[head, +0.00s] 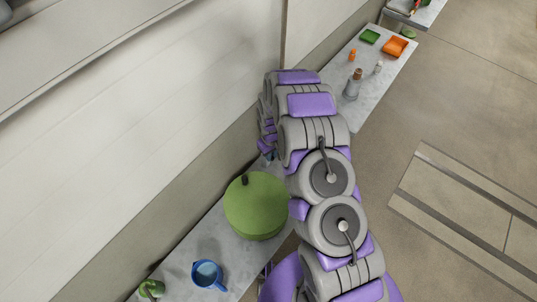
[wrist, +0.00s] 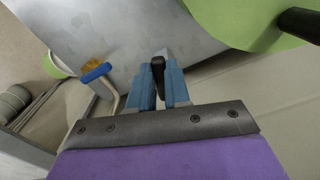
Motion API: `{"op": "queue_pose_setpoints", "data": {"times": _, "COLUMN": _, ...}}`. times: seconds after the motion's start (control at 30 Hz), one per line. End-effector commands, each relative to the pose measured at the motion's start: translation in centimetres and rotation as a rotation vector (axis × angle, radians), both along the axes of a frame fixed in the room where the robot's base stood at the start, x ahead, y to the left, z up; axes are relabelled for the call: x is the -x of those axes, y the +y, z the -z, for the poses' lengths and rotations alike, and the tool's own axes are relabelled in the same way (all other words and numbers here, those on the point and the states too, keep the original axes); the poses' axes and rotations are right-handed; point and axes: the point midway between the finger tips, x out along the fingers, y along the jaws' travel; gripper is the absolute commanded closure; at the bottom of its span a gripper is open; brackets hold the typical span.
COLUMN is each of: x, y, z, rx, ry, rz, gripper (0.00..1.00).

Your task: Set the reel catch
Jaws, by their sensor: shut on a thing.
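My gripper (wrist: 159,74) shows its two blue fingers in the wrist view, shut on a small dark lever-like piece (wrist: 158,66). I cannot tell whether this piece is the reel catch. A large round green drum (head: 256,207) with a dark stub on top stands on the grey bench in the head view. It also shows in the wrist view (wrist: 225,18), at the upper right, apart from the fingers. In the head view my arm reaches past the drum, and my gripper is mostly hidden behind it near the wall.
In the wrist view a bent metal rod with a blue end (wrist: 97,73) is left of the fingers. A blue mug (head: 207,275) and a small green object (head: 151,289) stand on the near bench (head: 190,245). A farther bench (head: 385,82) holds several small items. Floor at right is open.

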Motion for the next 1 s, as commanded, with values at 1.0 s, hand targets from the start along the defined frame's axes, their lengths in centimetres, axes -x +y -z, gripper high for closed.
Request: {"op": "queue_pose_setpoints", "data": {"times": 1.0, "x": -1.23, "y": -0.77, "z": -0.17, "rx": -0.002, "ry": -0.010, "rz": -0.318, "gripper": 1.00}}
